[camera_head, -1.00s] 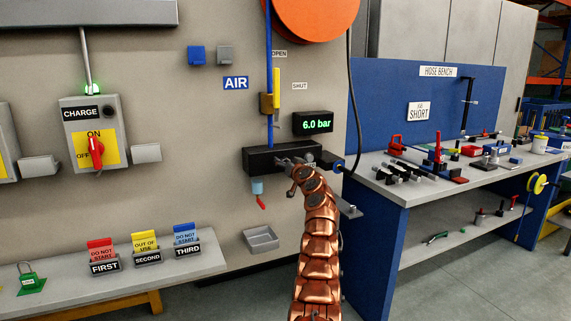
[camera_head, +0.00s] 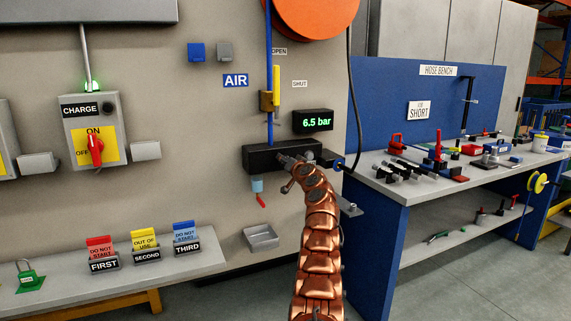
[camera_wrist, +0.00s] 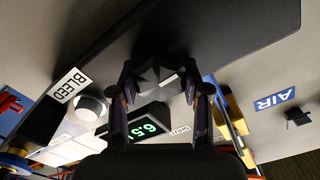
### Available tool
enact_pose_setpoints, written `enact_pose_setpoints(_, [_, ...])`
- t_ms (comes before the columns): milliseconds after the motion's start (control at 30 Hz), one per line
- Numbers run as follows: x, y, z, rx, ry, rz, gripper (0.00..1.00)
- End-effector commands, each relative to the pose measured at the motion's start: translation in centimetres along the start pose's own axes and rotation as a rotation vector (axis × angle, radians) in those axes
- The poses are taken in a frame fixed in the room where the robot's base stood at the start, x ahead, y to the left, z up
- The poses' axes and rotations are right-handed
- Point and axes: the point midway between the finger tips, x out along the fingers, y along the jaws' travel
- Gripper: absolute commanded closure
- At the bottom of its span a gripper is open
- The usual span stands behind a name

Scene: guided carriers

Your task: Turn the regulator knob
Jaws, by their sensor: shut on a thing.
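The dark regulator knob (camera_wrist: 153,76), with a short pale mark on it, sits between my fingers in the wrist view. My gripper (camera_wrist: 158,92) is shut on it, one finger on each side. In the head view my gripper (camera_head: 284,160) reaches the front of the black air block (camera_head: 262,158), and the knob is hidden there. The pressure display (camera_head: 313,121) above the block reads 6.5 bar in green. It also shows, turned and partly covered by a finger, in the wrist view (camera_wrist: 148,128).
A yellow valve lever (camera_head: 276,85) stands upright above the block. A round pale button (camera_wrist: 90,108) beside the BLEED label (camera_wrist: 68,84) is close to my fingers. A grey tray (camera_head: 262,237) is below, and the hose bench (camera_head: 395,190) stands at right.

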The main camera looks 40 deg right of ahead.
Motion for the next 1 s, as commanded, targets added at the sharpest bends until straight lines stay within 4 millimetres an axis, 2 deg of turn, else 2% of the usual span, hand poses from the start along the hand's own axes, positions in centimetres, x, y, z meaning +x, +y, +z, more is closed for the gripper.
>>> enact_pose_setpoints(133, [-0.03, 0.06, -0.13, 0.060, 0.002, 0.001, 0.88])
enact_pose_setpoints(400, [-0.03, 0.05, -0.13, 0.065, 0.002, 0.001, 0.88])
enact_pose_setpoints(433, [-0.03, 0.05, -0.13, 0.064, 0.002, 0.001, 0.52])
enact_pose_setpoints(600, [-0.01, 0.02, -0.07, 0.064, 0.001, 0.000, 0.34])
enact_pose_setpoints(700, [0.01, -0.01, -0.03, 0.063, 0.000, 0.000, 0.28])
enact_pose_setpoints(1000, [0.02, -0.04, 0.02, 0.063, 0.000, -0.001, 0.28])
